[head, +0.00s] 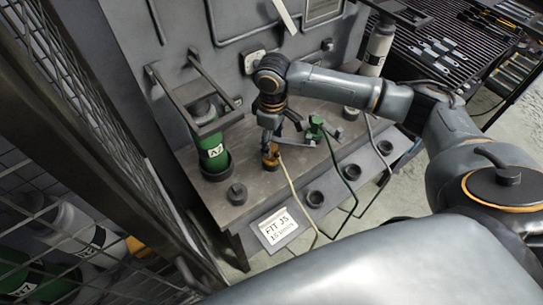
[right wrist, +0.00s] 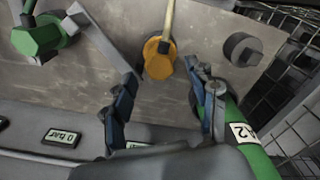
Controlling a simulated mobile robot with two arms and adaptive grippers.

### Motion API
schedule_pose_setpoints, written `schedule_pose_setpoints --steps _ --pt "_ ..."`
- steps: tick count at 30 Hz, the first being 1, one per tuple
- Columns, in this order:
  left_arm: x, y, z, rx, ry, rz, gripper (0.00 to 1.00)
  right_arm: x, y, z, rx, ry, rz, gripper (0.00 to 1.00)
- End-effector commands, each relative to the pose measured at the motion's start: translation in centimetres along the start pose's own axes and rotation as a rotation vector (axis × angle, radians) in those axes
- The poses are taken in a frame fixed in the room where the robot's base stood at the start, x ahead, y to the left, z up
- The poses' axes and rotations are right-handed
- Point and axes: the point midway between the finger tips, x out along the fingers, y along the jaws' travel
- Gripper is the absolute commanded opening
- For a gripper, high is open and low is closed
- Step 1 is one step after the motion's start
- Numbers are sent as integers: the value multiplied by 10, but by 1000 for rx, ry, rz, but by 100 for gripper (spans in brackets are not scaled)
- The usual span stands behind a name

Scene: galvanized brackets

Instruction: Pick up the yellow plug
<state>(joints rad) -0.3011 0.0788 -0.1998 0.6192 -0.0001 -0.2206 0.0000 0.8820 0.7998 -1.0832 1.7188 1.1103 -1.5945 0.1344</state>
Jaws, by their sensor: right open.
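The yellow plug (head: 268,160) sits on the workbench with a pale yellow cable running from it toward the front edge. In the right wrist view the plug (right wrist: 158,62) shows between and just beyond the fingertips, with its cable leading up. My right gripper (head: 279,138) is above the plug in the head view, partly covering it. In the right wrist view the gripper (right wrist: 166,78) has its two blue-grey fingers wide apart, with nothing held between them. I cannot tell whether a finger touches the plug. My left gripper is not in view.
A green plug (head: 316,128) with a dark green cable is close to the right. A green cylinder (head: 213,153) stands left, under a metal frame. A dark knob (head: 237,194) is near the bench's front left. A placard (head: 278,226) hangs at the front. Mesh fencing (head: 70,80) is at left.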

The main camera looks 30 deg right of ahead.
Motion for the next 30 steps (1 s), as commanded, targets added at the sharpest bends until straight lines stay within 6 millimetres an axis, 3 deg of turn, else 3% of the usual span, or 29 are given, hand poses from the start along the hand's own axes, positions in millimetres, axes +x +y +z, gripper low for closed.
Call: schedule_pose_setpoints --steps 2,5,10,18,27,30 --pt "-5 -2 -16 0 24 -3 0 8 0 -1 1 -5 -1 58" --pt "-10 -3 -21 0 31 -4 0 24 1 -5 0 -4 -2 58" --pt "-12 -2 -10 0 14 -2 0 45 2 -5 0 -2 0 58" --pt "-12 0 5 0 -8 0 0 49 2 -5 -1 -1 1 58" --pt "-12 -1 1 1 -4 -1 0 49 2 -5 -1 -1 1 0" --pt "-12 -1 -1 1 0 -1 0 48 2 -6 -1 0 1 0"
